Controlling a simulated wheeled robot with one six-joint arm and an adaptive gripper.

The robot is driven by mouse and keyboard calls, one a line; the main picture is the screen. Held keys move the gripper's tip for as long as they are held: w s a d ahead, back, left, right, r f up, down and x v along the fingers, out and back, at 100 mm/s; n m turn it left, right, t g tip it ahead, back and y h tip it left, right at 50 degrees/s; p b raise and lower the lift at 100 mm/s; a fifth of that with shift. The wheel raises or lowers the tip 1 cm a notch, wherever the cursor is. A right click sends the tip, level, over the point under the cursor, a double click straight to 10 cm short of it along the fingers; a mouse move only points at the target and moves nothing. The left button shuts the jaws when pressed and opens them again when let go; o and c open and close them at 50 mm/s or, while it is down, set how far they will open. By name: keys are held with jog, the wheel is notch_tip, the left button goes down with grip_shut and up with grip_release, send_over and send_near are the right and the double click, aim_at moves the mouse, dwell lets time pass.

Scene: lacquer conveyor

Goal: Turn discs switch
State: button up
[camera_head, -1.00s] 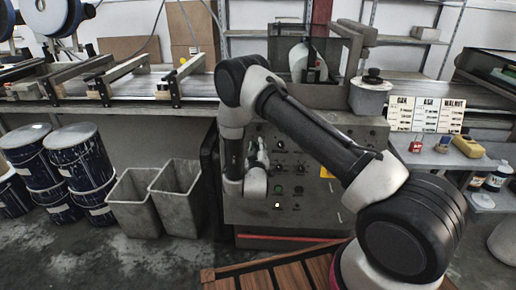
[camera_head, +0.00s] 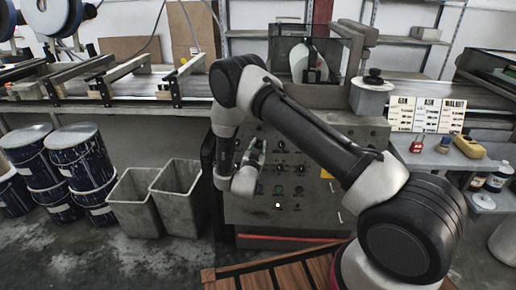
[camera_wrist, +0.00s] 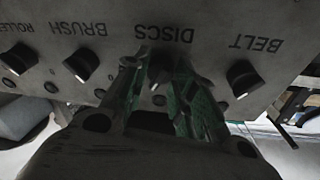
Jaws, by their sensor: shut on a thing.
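The discs switch (camera_wrist: 158,70) is a dark knob under the upside-down label DISCS on the grey control panel (camera_head: 310,210). My gripper (camera_wrist: 157,83) is shut on this knob, with a greenish finger on each side of it; the fingers partly hide it. In the head view my gripper (camera_head: 257,148) is at the left part of the panel, and the switch itself cannot be made out there. The brush knob (camera_wrist: 80,65) and roller knob (camera_wrist: 18,58) are to the left in the wrist view, and the belt knob (camera_wrist: 243,77) is to the right.
Small indicators sit below the knob row on the panel. Two grey bins (camera_head: 135,203) and blue-black drums (camera_head: 80,160) stand left of the panel. A wooden slatted platform (camera_head: 275,273) lies in front. A conveyor (camera_head: 130,85) runs behind.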

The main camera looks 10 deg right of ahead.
jog(key=shift+m, duration=0.5)
jog(key=o, duration=1)
jog(key=shift+s+a, duration=0.1)
jog(key=v, duration=1.1)
jog(key=shift+s+a, duration=0.15)
jog(key=shift+s, duration=0.25)
